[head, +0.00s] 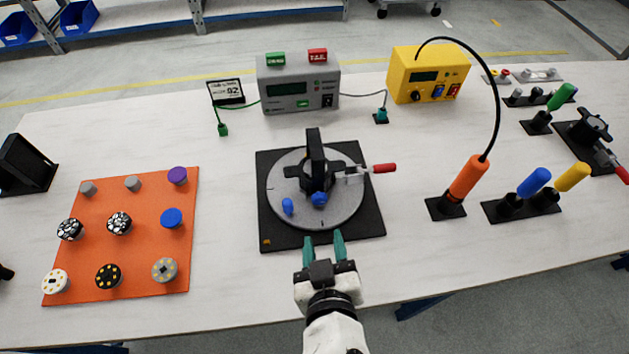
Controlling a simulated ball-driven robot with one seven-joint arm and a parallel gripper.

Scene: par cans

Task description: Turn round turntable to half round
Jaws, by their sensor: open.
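The round turntable (340,215) is a grey disc on a square black base (275,233) in the middle of the table. A black upright fixture (316,160) stands on the disc, with a toggle clamp whose red handle (383,168) points right. Two blue knobs sit on the disc's near side, a left one (288,206) and a right one (319,198). An orange mark shows at the base's near left corner. My gripper (324,238) has teal fingers, apart and empty, at the base's near edge, just short of the disc. Whether the fingertips touch the base cannot be told.
An orange mat (140,245) with several round parts lies left. A grey meter (297,88) and a yellow soldering station (428,75) stand behind. An orange-handled iron (467,178) on a cable stands right, near holders with blue (534,181) and yellow (572,177) handles.

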